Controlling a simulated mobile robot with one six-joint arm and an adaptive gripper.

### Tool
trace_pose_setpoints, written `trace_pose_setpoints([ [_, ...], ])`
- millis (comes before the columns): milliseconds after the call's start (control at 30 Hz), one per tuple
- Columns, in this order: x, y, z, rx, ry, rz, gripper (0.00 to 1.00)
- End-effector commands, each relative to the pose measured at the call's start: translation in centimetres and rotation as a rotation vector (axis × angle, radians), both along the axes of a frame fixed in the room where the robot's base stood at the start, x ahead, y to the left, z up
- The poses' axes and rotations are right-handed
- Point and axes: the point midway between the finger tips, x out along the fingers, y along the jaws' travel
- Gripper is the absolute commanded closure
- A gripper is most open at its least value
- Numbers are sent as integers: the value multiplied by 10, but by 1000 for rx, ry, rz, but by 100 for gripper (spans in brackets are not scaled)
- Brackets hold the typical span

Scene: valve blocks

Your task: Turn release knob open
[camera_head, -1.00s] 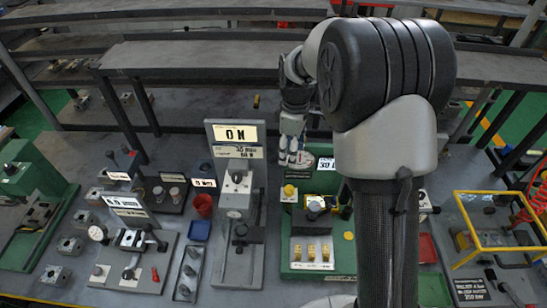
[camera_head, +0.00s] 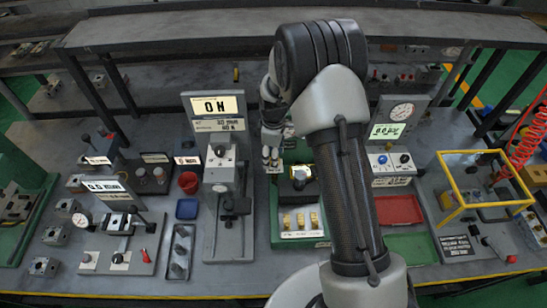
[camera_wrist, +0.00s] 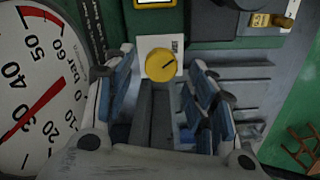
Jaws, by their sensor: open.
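A round yellow knob (camera_wrist: 160,65) with a short dark line pointing to the upper right sits on a white plate (camera_wrist: 151,46) in the wrist view. I take it for the release knob. My gripper (camera_wrist: 161,84) is open, with one blue-padded finger on each side of the picture. The knob shows between the fingertips, apparently beyond them, and I see no contact. In the head view my gripper (camera_head: 271,158) hangs over the green station (camera_head: 288,237); I cannot make out the knob there.
A large gauge (camera_wrist: 40,85) with a red needle fills the left of the wrist view. In the head view a grey upright block (camera_head: 220,165) stands left of my gripper. A box with a round gauge (camera_head: 402,113) and a yellow frame (camera_head: 470,205) stand to the right.

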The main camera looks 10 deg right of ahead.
Motion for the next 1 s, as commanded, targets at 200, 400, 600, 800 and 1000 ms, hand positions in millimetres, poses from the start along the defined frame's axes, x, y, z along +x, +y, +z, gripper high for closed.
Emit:
trace_pose_setpoints([
  [200, 0, 0, -12, 0, 0, 0, 49],
  [400, 0, 0, -13, 0, -1, 0, 49],
  [600, 0, 0, -13, 0, 0, 0, 60],
  [800, 0, 0, -13, 0, 0, 0, 73],
  [1000, 0, 0, -13, 0, 0, 0, 86],
])
